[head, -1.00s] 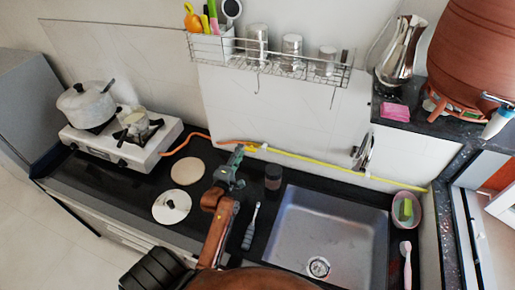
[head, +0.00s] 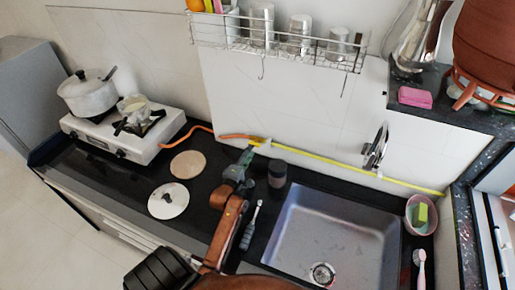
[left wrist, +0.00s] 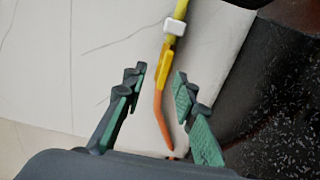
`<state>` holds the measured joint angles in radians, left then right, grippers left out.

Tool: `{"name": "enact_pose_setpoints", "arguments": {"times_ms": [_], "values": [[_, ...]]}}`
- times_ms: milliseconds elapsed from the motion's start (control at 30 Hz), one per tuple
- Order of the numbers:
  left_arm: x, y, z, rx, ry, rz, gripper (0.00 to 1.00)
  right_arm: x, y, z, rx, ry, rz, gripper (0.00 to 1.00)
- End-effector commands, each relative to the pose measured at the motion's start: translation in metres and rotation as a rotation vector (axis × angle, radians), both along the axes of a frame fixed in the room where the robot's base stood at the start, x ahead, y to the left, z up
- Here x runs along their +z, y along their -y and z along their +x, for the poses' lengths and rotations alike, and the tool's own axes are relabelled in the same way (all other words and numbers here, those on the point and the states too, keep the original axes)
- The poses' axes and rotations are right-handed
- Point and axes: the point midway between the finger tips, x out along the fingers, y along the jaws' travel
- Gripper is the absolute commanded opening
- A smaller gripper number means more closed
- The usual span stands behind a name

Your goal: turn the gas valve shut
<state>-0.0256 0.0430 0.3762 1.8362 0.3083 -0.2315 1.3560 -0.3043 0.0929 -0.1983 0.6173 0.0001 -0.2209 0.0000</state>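The gas valve is a small yellow fitting (head: 257,141) on the white wall, where the yellow pipe (head: 320,159) meets the orange hose (head: 200,130). In the left wrist view the yellow valve piece (left wrist: 164,62) joins the hose (left wrist: 160,118) below a white clip (left wrist: 174,27). My left gripper (head: 246,156) is close to the valve in the head view. In the left wrist view my left gripper (left wrist: 159,88) is open, with one green-padded finger on each side of the hose and the valve's lower end. I see no contact. My right gripper is not in view.
A two-burner stove (head: 120,135) with a pot (head: 88,95) stands at the left. A dark cup (head: 277,174) stands right beside my left gripper. A wire rack (head: 275,45) hangs above. The sink (head: 330,235) lies at the right. A lid (head: 168,201) and round board (head: 187,164) lie left.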

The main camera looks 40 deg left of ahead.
Motion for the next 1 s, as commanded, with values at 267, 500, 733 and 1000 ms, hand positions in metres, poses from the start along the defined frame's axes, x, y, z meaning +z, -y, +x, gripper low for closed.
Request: {"name": "enact_pose_setpoints", "arguments": {"times_ms": [267, 500, 733, 1000], "values": [[-0.001, -0.011, 0.035, -0.001, -0.002, 0.0, 0.26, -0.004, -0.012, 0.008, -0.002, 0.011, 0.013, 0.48], [0.01, 0.003, 0.035, -0.005, 0.006, 0.015, 0.26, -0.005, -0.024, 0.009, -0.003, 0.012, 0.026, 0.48], [0.018, 0.01, 0.028, -0.005, 0.012, 0.021, 0.2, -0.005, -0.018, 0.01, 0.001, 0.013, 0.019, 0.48], [0.016, 0.007, 0.031, -0.003, 0.011, 0.02, 0.02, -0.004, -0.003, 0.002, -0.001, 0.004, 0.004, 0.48]]}}
